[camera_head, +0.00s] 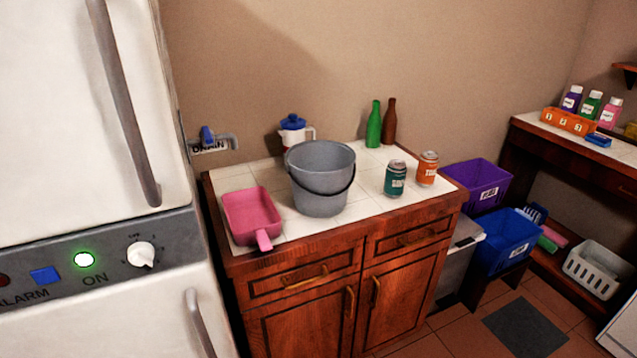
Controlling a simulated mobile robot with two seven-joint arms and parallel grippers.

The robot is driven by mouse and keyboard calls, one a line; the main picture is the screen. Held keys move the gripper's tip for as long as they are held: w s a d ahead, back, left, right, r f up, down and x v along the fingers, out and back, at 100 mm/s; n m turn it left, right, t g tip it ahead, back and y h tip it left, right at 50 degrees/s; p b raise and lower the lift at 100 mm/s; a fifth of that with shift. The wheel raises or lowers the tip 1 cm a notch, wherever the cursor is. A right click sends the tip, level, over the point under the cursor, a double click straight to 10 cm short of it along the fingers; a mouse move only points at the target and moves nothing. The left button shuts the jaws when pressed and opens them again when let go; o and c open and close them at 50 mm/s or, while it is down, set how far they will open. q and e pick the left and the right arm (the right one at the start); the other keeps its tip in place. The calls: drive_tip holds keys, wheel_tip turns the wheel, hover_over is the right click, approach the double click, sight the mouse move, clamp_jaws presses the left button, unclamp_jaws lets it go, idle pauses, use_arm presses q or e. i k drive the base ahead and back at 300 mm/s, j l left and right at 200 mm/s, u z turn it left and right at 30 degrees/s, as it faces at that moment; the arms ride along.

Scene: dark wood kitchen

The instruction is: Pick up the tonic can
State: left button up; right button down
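Two cans stand upright on the right part of the white tiled counter (360,208). One is a teal can (395,179) near the front edge. The other is an orange can (427,168) just behind it to the right. Their labels are too small to read, so I cannot tell which is the tonic can. Neither of my grippers shows in the head view.
A grey bucket (320,190) stands left of the cans, with a pink scoop (252,216) beside it. A green bottle (374,125), a brown bottle (390,122) and a blue-lidded jug (293,133) stand behind. A white appliance (80,130) fills the left side.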

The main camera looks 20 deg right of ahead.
sight(429, 161)
drive_tip(key=z, duration=1.35)
